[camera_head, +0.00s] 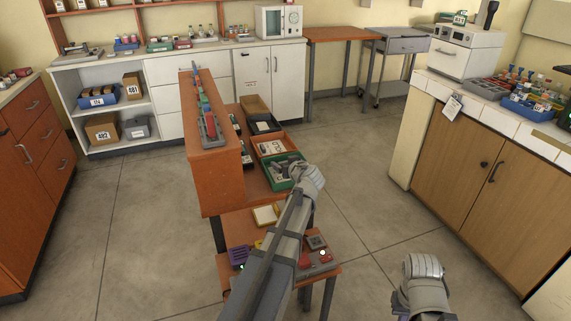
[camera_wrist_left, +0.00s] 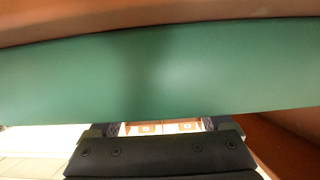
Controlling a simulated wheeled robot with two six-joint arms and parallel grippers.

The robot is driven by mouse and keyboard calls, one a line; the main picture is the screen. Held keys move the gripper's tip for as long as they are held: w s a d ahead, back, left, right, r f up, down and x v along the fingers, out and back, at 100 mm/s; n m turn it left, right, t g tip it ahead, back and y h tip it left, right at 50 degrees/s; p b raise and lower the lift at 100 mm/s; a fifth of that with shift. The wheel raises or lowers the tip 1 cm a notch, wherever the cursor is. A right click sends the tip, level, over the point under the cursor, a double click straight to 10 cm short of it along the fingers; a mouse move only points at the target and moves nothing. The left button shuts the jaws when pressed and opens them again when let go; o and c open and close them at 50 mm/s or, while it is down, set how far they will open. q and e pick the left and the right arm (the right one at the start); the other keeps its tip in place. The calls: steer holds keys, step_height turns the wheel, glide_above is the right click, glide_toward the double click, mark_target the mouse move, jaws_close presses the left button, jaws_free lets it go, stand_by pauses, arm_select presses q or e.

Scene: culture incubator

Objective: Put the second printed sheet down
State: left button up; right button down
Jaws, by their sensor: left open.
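My left gripper (camera_head: 287,164) is open at the green tray (camera_head: 271,179) on the orange-brown shelf stand. My own wrist covers part of this tray. In the left wrist view the green tray wall (camera_wrist_left: 160,70) fills most of the picture, very close to the open fingers (camera_wrist_left: 165,127). No sheet can be made out between the fingers. A white printed sheet (camera_head: 272,147) appears to lie in the orange tray just behind the green one. Whether a sheet lies in the green tray is hard to tell. My right gripper is out of view; only part of its arm shows at lower right.
A dark blue tray (camera_head: 263,127) stands behind the orange one. The stand's tall side panel (camera_head: 212,165) rises at left. The lower shelf holds a yellow-edged pad (camera_head: 265,215), a purple rack (camera_head: 239,256) and a small device (camera_head: 318,262). Open floor lies to the right.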

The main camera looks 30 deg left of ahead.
arm_select(q)
steer(key=p+v, duration=0.4)
steer(key=v, duration=0.8)
steer(key=s+d+f+m+g+h, duration=0.3)
steer(key=s+d+f+m, duration=0.1)
steer(key=s+d, duration=0.3)
steer(key=s+d+f+m+g+h, duration=0.3)
steer(key=s+d, duration=0.4)
steer(key=d, duration=0.5)
steer(key=s+d+f+m+g+h, duration=0.3)
steer(key=s+d+f+m, duration=0.3)
steer(key=d, duration=0.3)
steer(key=shift+s+d+m, duration=0.4)
steer(key=shift+s, duration=0.45)
steer(key=shift+f, duration=0.1)
step_height(320, 180, up, 16)
steer(key=p, duration=1.6)
steer(key=shift+f, duration=0.2)
